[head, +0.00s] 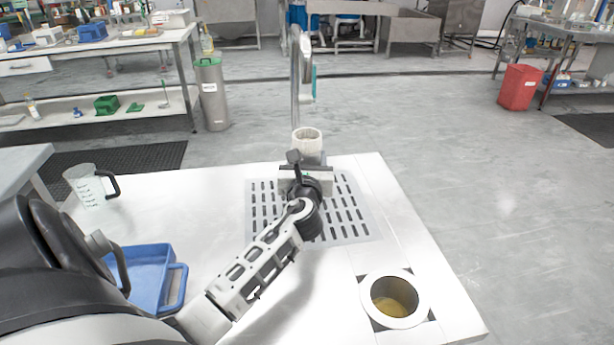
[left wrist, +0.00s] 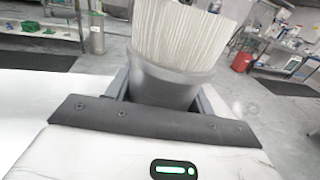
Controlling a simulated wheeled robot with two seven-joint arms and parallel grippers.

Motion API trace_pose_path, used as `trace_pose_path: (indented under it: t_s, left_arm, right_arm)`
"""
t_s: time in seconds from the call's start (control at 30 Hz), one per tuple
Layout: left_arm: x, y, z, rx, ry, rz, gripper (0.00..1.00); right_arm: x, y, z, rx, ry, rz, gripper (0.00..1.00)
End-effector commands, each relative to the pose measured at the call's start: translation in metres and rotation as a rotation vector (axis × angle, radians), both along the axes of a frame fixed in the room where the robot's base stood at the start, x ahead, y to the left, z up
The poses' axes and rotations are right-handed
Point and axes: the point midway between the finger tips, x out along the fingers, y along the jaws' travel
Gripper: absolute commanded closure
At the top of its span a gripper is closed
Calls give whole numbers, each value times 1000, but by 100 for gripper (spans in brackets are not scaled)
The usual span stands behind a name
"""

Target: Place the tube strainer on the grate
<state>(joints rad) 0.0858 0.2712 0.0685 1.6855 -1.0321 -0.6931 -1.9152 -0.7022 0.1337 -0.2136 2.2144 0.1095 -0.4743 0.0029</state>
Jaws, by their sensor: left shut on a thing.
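The tube strainer (head: 307,137) is a pale ribbed cylinder with a grey lower part. In the head view it stands upright at the far side of the slotted grate (head: 352,210), under the tap. It also fills the top of the left wrist view (left wrist: 180,32). My left gripper (head: 306,166) is shut on its grey lower part (left wrist: 162,88). The strainer's bottom is hidden behind my gripper, so I cannot tell whether it touches the grate. My right gripper is in neither view.
A tall metal tap (head: 295,75) rises behind the strainer. A clear jug (head: 88,186) and a blue tray (head: 150,272) are on the left of the white table. A round white-rimmed opening (head: 396,299) is at the front right. The table's right edge is clear.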

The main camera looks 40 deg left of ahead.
Motion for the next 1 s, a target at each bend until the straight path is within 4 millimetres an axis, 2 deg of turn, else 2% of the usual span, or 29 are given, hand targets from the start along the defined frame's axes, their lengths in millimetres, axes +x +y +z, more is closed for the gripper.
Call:
trace_pose_path:
  t_s: [0.03,0.1,0.3,0.5,0.53,0.6,1.0]
  left_arm:
    - [0,0,-14,0,-4,-1,82]
    - [0,0,-18,0,-4,-1,82]
    - [0,0,-15,1,-3,-1,82]
    - [0,0,-18,2,-2,-1,82]
    - [0,0,-20,0,0,-1,44]
    - [0,0,-19,1,-1,-1,25]
    - [-4,-3,-16,-1,1,-2,25]
  right_arm:
    - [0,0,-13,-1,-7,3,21]
    - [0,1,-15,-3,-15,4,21]
    - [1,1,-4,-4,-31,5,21]
    - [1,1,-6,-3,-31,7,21]
    - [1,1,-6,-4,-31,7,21]
    - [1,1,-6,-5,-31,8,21]
    - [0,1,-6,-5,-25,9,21]
